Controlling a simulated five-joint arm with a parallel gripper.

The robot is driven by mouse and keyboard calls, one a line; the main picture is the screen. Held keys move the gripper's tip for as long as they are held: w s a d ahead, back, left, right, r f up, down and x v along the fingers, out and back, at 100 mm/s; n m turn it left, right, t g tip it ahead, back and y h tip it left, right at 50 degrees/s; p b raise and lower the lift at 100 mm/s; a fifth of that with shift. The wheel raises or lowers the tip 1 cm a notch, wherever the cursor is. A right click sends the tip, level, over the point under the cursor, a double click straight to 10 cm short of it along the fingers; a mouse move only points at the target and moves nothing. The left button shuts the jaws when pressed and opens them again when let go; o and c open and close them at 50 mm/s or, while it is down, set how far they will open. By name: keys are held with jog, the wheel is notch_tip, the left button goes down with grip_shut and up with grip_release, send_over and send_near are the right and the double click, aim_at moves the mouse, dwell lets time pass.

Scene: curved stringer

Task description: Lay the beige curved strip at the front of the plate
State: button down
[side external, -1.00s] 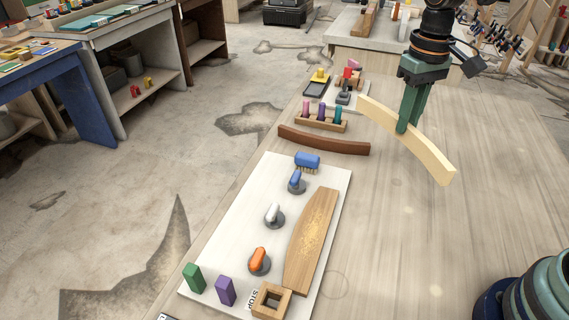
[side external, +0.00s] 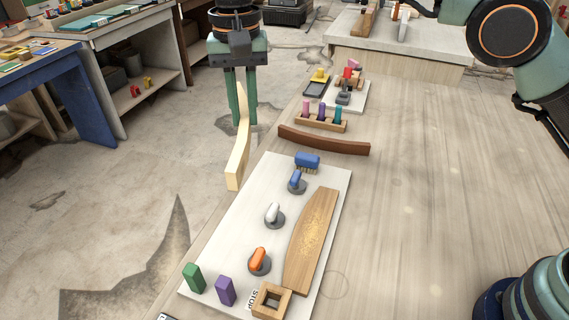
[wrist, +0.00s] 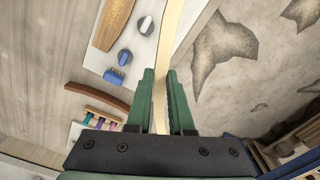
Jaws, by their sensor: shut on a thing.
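My gripper (side external: 240,110) is shut on the beige curved strip (side external: 237,160) and holds it in the air near the plate's far left corner. In the wrist view the strip (wrist: 161,95) stands between the green fingers (wrist: 160,100) and runs up out of the frame along the plate's edge. The white plate (side external: 230,225) lies on the table. On it are a curved wooden block (side external: 311,240), three knobs in blue (side external: 296,182), white (side external: 274,215) and orange (side external: 259,261), a green block (side external: 193,278), a purple block (side external: 225,290) and a square wooden frame (side external: 270,301).
A blue brush (side external: 307,160) sits at the plate's far end. A brown curved strip (side external: 323,141) and a rack of coloured pegs (side external: 321,119) lie beyond it. The table's right side (side external: 440,200) is clear. The floor (side external: 120,200) shows beyond the left edge.

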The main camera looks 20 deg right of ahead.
jog(key=s+a+f, duration=0.1)
jog(key=s+a, duration=0.1)
jog(key=a, duration=0.3)
jog(key=shift+m, duration=0.3)
notch_tip(320, 180, down, 19)
jog(key=shift+w+d+f, duration=0.1)
jog(key=shift+f, duration=0.05)
jog(key=shift+f, duration=0.2)
jog(key=c, duration=0.8)
grip_release()
